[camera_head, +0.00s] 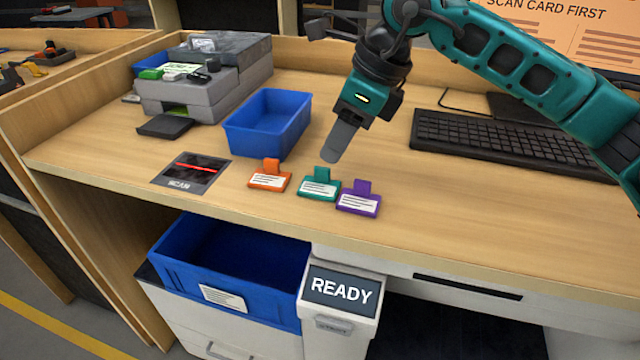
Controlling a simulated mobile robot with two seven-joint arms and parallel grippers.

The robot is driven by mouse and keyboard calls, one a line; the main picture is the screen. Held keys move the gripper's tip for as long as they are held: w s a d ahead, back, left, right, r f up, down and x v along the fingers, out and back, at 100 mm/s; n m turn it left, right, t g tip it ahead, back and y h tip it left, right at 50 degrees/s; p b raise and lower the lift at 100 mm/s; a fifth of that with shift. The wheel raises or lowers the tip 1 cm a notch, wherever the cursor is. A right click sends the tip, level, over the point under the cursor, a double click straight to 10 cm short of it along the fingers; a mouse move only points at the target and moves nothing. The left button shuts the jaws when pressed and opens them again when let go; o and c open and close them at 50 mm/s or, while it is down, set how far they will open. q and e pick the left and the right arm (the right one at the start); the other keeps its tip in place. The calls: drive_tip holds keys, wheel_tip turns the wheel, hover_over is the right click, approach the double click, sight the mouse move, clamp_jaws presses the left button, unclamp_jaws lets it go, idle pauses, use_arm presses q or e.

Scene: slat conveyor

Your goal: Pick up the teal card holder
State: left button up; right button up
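The teal card holder (318,188) lies on the wooden desk, in the middle of a row of three. It has a white label on its front and an upright tab at its back. An orange card holder (269,181) is to its left, and a purple one (359,204) is close on its right. My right gripper (334,154) points down just above and behind the teal holder's tab, seemingly apart from it. Its grey fingers overlap in this view, so the gap between them is hidden. My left gripper is not in view.
A blue bin (233,136) stands behind the holders, and a scan pad (190,172) lies to the left. A grey machine (190,90) is at the back left. A black keyboard (500,141) lies right. Below the desk edge are a larger blue bin (180,272) and a READY display (340,289).

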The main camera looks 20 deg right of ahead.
sight(323, 168)
drive_tip(key=x, duration=0.5)
drive_tip(key=shift+s+a, duration=0.1)
drive_tip(key=shift+s, duration=0.1)
drive_tip(key=shift+c, duration=0.4)
clamp_jaws()
